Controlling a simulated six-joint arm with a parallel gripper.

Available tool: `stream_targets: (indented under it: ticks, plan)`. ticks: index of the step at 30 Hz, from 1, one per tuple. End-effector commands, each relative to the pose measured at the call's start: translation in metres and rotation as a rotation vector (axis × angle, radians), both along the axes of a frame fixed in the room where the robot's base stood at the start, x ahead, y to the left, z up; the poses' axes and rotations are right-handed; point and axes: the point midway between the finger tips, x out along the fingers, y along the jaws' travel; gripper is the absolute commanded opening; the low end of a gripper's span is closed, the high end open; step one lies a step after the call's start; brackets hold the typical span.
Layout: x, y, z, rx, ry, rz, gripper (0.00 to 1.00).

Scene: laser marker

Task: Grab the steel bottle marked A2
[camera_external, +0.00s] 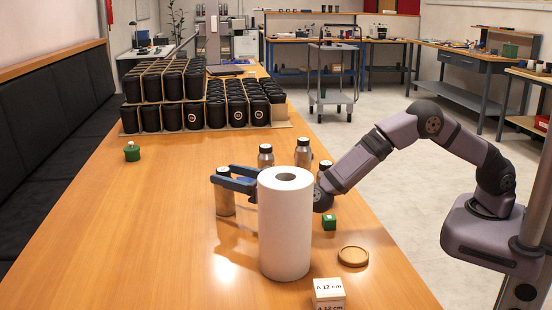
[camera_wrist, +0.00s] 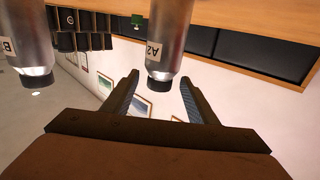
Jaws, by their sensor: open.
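The steel bottle marked A2 (camera_wrist: 172,35) hangs upside down in the wrist view, its label readable and its dark cap toward me. In the external view a steel bottle (camera_external: 225,205) stands upright on the table at my fingertips; its label cannot be read there, but its place fits A2. My gripper (camera_external: 231,178) is open. In the wrist view my gripper (camera_wrist: 159,80) has one finger on each side of the cap end, with gaps showing; I cannot tell how deep the bottle sits between them. The paper roll hides part of my gripper in the external view.
A white paper roll (camera_external: 286,230) stands close in front of my gripper. Other steel bottles (camera_external: 265,157) stand behind; one marked B (camera_wrist: 30,40) shows beside A2. The table's left is mostly clear.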

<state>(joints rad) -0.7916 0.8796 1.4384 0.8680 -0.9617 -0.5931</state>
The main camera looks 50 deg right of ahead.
Motion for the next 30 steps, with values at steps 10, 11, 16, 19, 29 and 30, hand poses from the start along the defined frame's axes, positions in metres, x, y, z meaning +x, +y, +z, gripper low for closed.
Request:
stream_targets:
  ticks: [10, 11, 16, 19, 29, 30]
  plan:
    - [0.023, 0.002, 0.000, -0.001, 0.000, 0.000, 0.53]
    - [0.023, 0.002, 0.000, -0.001, 0.000, 0.000, 0.53]
    - [0.023, 0.003, 0.000, -0.001, 0.000, 0.000, 0.53]
    - [0.023, 0.003, 0.000, -0.001, 0.000, 0.000, 0.31]
    - [0.023, 0.003, 0.000, -0.001, -0.001, 0.000, 0.00]
    - [0.023, 0.003, 0.001, -0.001, -0.001, 0.000, 0.00]
